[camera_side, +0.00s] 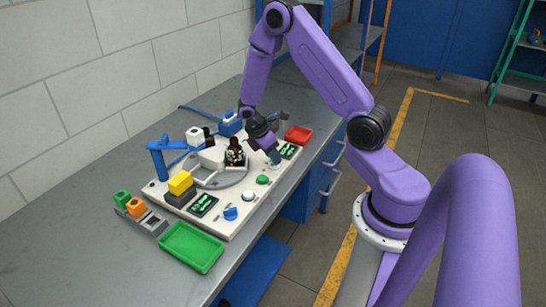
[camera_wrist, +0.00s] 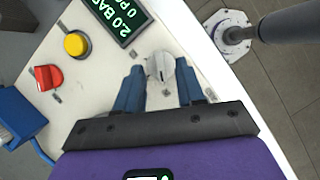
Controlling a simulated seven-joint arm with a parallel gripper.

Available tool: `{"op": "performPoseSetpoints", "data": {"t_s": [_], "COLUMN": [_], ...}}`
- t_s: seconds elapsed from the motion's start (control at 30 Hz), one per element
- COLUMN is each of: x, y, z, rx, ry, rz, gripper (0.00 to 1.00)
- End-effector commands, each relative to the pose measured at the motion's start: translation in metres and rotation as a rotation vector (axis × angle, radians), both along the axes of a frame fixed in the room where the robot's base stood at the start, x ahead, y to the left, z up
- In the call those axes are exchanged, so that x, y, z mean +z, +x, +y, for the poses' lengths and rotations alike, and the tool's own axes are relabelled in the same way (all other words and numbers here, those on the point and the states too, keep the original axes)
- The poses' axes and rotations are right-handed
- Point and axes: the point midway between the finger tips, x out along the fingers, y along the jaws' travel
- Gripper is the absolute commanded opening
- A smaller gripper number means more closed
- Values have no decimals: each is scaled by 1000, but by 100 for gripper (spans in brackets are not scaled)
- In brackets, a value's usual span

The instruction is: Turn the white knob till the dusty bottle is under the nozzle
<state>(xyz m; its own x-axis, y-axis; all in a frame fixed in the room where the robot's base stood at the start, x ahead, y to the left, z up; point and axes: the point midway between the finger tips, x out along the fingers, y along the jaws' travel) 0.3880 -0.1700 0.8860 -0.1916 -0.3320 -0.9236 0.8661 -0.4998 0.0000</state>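The white knob (camera_wrist: 160,66) shows in the wrist view between the two blue fingers of my gripper (camera_wrist: 159,68), with a narrow gap appearing on each side. My gripper is open around it, low over the panel. In the side view my gripper (camera_side: 274,157) hides the knob. A dark bottle (camera_side: 235,153) with pale patches stands on the grey round plate (camera_side: 228,177); I cannot tell surely whether it is the dusty one. A blue post with an arm (camera_side: 163,156) stands at the plate's left; the nozzle is not clearly made out.
The white panel (camera_wrist: 100,75) carries a yellow button (camera_wrist: 76,43), a red knob (camera_wrist: 48,77) and a lit display (camera_wrist: 121,18) near my fingers. A red tray (camera_side: 299,134) and a green tray (camera_side: 192,246) flank the panel. Bare grey bench (camera_side: 80,235) lies at the left.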

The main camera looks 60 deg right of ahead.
Motion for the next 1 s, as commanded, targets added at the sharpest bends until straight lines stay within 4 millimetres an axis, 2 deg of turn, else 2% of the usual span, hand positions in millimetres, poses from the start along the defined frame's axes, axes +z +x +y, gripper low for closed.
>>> {"op": "performPoseSetpoints", "data": {"t_s": [0.2,0.5,0.57,0.6,0.63,1.0], "x": [-13,-14,-14,-14,-14,-13], "y": [-3,-3,-3,-3,-3,-3], "z": [-4,-5,-5,-4,-4,-5], "rx": [1,0,0,0,0,-31], "ry": [0,0,0,1,1,1], "rz": [0,-1,-1,0,0,-1], "gripper": [38,38,19,6,0,0]}}
